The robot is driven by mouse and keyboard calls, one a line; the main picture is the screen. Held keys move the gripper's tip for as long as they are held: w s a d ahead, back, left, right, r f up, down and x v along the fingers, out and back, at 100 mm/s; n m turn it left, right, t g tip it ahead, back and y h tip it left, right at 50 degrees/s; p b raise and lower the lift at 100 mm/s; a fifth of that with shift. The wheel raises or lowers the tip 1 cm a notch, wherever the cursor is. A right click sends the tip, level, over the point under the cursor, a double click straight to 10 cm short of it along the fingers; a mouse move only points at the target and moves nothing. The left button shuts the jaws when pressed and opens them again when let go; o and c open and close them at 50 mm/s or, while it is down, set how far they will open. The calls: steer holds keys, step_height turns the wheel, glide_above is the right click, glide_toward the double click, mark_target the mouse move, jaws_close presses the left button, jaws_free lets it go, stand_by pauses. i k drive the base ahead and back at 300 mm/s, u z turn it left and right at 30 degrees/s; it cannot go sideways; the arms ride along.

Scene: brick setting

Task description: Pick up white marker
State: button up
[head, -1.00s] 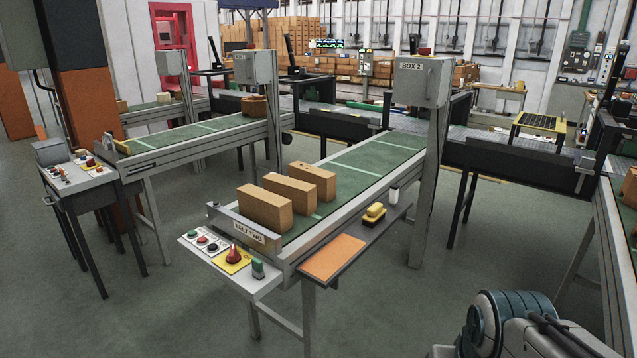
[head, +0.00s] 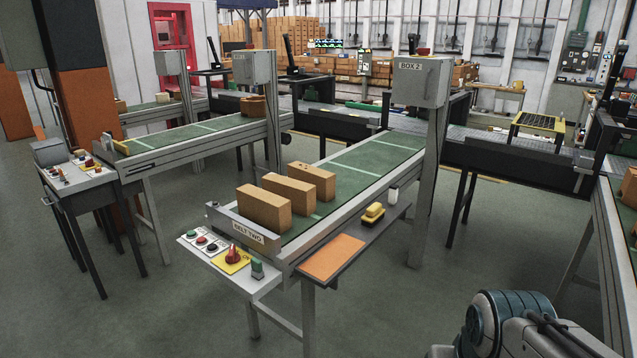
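A small white upright object (head: 393,195) stands on the dark side shelf (head: 343,248) along the right side of the belt marked "BELT TWO". It may be the white marker, but it is too small to be sure. A yellow block-like item (head: 373,213) sits on the same shelf, nearer to me. Part of my arm shows at the bottom right corner, well apart from the shelf. My gripper is out of view.
Three brown bricks (head: 289,194) stand on the green belt (head: 375,155). A control panel (head: 228,258) with buttons and an orange pad (head: 332,257) are at its near end. A grey post with a box (head: 422,82) rises beside the shelf. The floor (head: 390,310) in front is clear.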

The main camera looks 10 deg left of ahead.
mark_target(393, 194)
steer(key=z, duration=0.35)
steer(key=i, duration=0.8)
steer(key=z, duration=0.35)
steer(key=i, duration=1.6)
steer(key=u, duration=1)
steer(key=i, duration=0.75)
steer(key=u, duration=0.5)
